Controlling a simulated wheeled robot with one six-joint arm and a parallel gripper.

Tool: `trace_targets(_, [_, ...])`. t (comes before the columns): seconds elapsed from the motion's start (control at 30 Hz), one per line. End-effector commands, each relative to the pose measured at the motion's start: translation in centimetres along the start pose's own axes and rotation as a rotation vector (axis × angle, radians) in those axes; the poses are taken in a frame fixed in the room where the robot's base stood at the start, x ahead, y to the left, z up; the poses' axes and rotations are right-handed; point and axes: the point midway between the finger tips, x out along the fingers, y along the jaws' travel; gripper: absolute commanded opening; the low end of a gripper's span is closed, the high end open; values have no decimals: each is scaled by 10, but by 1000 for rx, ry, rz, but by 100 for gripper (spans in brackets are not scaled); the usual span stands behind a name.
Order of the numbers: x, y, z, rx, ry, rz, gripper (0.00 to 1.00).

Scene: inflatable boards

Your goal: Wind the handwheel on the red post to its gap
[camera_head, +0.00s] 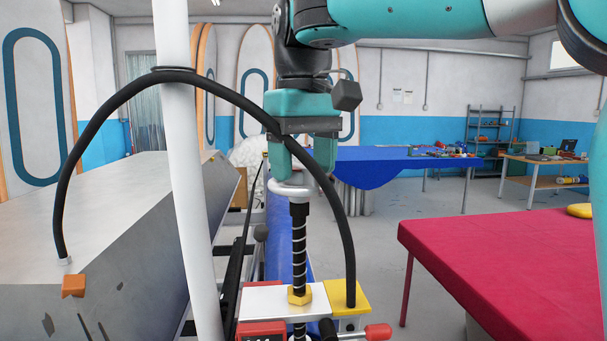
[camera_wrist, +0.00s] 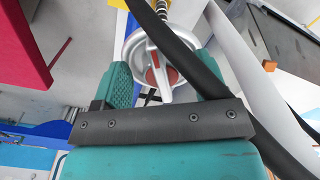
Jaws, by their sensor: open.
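The handwheel (camera_head: 291,190) is silver and sits on top of an upright black threaded screw (camera_head: 300,245). In the wrist view the handwheel (camera_wrist: 130,50) shows a round rim, a pale spoke and red patches near its middle. My gripper (camera_head: 300,172) points down right over the wheel. In the wrist view my gripper (camera_wrist: 160,80) is open, with one teal finger on each side of the wheel's near part; I cannot tell if they touch it. A red housing (camera_head: 262,328) is cut off at the bottom edge. The gap is not clearly visible.
A black hose (camera_head: 225,92) arches in front of my gripper to a yellow block (camera_head: 346,294). A white pole (camera_head: 182,160) stands left of it, by a grey machine (camera_head: 110,215). A red-topped table (camera_head: 510,255) is at right; open floor lies between it and the screw.

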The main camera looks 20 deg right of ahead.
Motion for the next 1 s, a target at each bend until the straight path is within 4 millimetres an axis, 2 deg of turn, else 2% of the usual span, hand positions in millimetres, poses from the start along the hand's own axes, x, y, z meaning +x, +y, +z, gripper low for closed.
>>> trace_targets(0.23, [0,0,0,0,0,0,66])
trace_targets(0.27, [0,0,0,0,0,0,61])
trace_targets(0.43, [0,0,0,0,0,0,22])
trace_targets(0.47, [0,0,0,0,0,0,19])
trace_targets(0.57, [0,0,0,8,0,0,19])
trace_targets(0.83, [0,-2,0,192,0,-1,19])
trace_targets(1.0, [0,-2,0,204,1,-1,19])
